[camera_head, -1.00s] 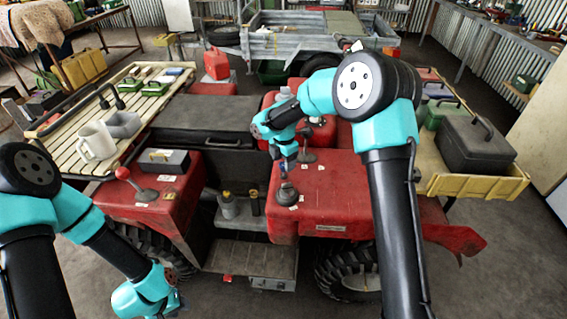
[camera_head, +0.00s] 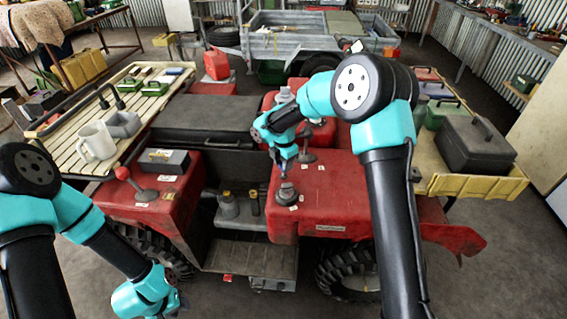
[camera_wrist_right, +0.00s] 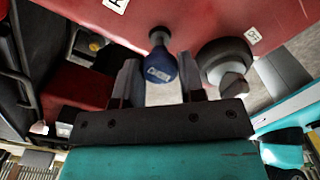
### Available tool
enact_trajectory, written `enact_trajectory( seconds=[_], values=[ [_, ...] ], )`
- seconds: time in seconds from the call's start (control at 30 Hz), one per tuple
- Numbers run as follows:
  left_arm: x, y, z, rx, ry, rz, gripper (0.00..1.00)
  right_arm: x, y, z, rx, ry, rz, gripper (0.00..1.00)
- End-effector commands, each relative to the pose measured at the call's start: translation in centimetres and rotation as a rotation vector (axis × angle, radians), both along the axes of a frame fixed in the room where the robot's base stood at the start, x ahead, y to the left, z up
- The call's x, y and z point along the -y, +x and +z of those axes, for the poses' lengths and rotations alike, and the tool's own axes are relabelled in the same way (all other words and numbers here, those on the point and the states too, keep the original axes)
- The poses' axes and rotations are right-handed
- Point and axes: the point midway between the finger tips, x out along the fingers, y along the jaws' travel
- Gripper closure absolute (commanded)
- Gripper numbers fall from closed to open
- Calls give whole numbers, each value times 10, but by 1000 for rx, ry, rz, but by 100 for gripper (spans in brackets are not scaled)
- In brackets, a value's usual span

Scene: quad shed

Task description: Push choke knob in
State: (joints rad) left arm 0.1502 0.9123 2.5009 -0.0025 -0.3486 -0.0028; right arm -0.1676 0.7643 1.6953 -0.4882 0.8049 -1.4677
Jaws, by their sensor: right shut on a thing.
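The choke knob (camera_wrist_right: 160,69) is a dark blue round knob with pale lettering on its face, on a short stem from the red panel (camera_wrist_right: 200,22) in the right wrist view. My right gripper (camera_wrist_right: 159,84) is shut on this knob, with one finger on each side of it. In the head view, my right gripper (camera_head: 283,172) is at the red body by the seat side, and the choke knob cannot be made out there. My left gripper (camera_head: 172,302) is low at the bottom left, away from the vehicle's controls; its fingers are unclear.
A grey-black rotary knob (camera_wrist_right: 226,66) sits close to the right finger. In the head view, a red-topped lever (camera_head: 123,173) stands on the left fender, and a black toolbox (camera_head: 475,147) lies on the right rack.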

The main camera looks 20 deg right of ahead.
Motion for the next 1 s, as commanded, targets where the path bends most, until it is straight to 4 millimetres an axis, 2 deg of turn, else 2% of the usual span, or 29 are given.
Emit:
enact_trajectory(
  seconds=[0.1,0.27,0.47,0.7,0.73,1.0],
  values=[
    [0,0,0,0,0,0,64,0,0,0,0,0,0,100],
    [0,0,0,0,0,0,64,0,0,-3,-1,0,0,100],
    [0,0,0,0,0,0,64,1,0,-26,-2,-1,0,100],
    [0,0,0,0,0,0,64,0,0,-27,-1,0,0,100],
    [0,0,0,0,0,0,64,0,0,-27,-2,0,0,63],
    [0,0,0,0,0,0,64,0,0,-27,-1,0,0,37]
  ],
)
